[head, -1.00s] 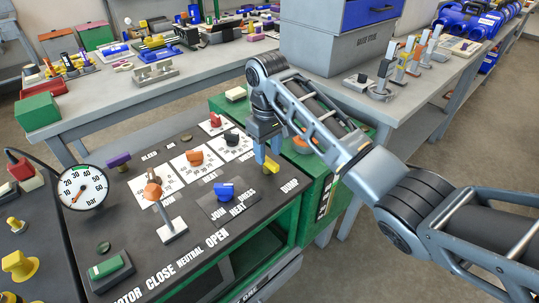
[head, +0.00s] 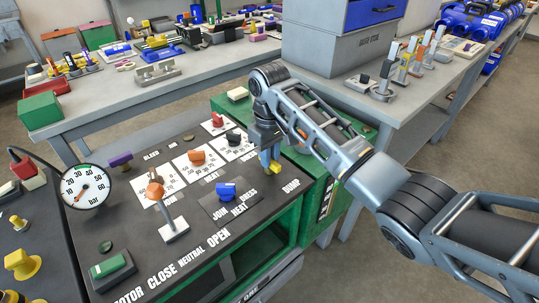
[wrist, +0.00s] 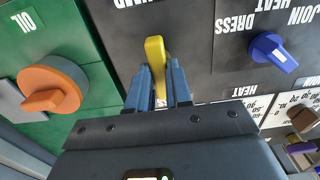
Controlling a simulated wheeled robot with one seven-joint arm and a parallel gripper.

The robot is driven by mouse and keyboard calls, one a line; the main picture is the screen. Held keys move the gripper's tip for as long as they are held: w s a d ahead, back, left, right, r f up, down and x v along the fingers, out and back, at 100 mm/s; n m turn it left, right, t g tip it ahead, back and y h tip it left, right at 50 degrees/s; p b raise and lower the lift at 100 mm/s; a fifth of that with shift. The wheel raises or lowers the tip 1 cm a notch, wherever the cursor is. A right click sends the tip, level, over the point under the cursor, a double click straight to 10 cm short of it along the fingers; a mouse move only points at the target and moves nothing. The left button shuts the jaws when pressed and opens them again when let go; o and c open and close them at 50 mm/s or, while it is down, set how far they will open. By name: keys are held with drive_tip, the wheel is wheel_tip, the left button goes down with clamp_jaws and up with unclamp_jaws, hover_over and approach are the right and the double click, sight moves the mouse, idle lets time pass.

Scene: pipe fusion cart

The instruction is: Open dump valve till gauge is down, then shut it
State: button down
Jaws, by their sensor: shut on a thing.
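The dump valve is a yellow handle (head: 275,168) beside the DUMP label on the black panel. In the wrist view the yellow handle (wrist: 155,55) stands between the two blue fingers. My gripper (head: 268,158) is shut on the handle, with the fingers on both sides of it. The fingers and wrist hide part of the valve in the head view. The round white gauge (head: 91,184) stands at the left of the panel, marked in bar. Its needle seems to point to the lower left; the exact reading is too small to tell.
An orange knob (wrist: 52,90) marked OIL sits on the green surface near my gripper. A grey bench (head: 110,110) with parts stands behind.

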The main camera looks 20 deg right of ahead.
drive_tip(key=shift+r+n, duration=0.1)
drive_tip(key=shift+n, duration=0.2)
drive_tip(key=n+p, duration=0.3)
drive_tip(key=shift+r, duration=0.1)
drive_tip(key=n+p, duration=0.1)
drive_tip(key=n, duration=0.4)
drive_tip(key=shift+p, duration=0.4)
drive_tip(key=n+p, duration=0.1)
drive_tip(key=n, duration=0.3)
drive_tip(key=shift+n, duration=0.3)
drive_tip(key=n+p, duration=0.1)
drive_tip(key=n, duration=0.3)
drive_tip(key=shift+n, duration=0.3)
drive_tip(key=c, duration=1)
unclamp_jaws()
drive_tip(key=shift+c, duration=0.2)
